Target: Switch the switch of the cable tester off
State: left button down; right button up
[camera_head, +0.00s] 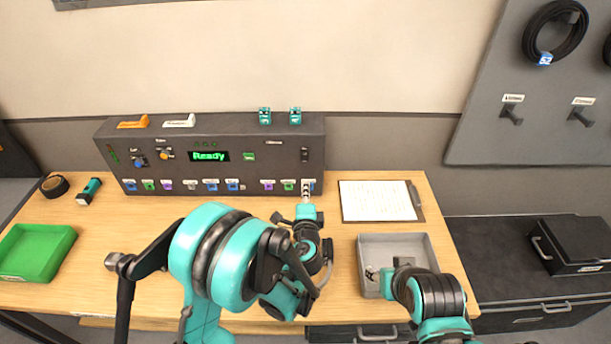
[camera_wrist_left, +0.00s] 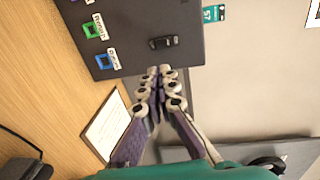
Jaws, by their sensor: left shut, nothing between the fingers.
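The cable tester (camera_head: 225,150) is a dark grey box at the back of the wooden table, with a lit green "Ready" display (camera_head: 209,156). Its black switch (camera_head: 304,155) is at the right end of the front panel. In the left wrist view the switch (camera_wrist_left: 163,42) shows as a small black part on the panel. My left gripper (camera_head: 306,187) is shut and empty, in front of the panel's lower right, below the switch. Its fingertips (camera_wrist_left: 160,73) appear just short of the switch. My right gripper (camera_head: 373,274) is over the grey tray; its fingers are too small to judge.
The grey tray (camera_head: 430,250) and a clipboard (camera_head: 380,201) lie on the right of the table. A green tray (camera_head: 36,252), a tape roll (camera_head: 54,186) and a teal tool (camera_head: 90,191) are at left. Coloured ports line the panel's lower edge.

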aim_at(305, 158)
pick_arm(q)
jog(key=w, duration=0.4)
jog(key=w+f+b, duration=0.1)
jog(key=w, duration=0.3)
jog(key=w+b, duration=0.1)
jog(key=w, duration=0.4)
jog(key=shift+w+f, duration=0.1)
jog(key=shift+f, duration=0.25)
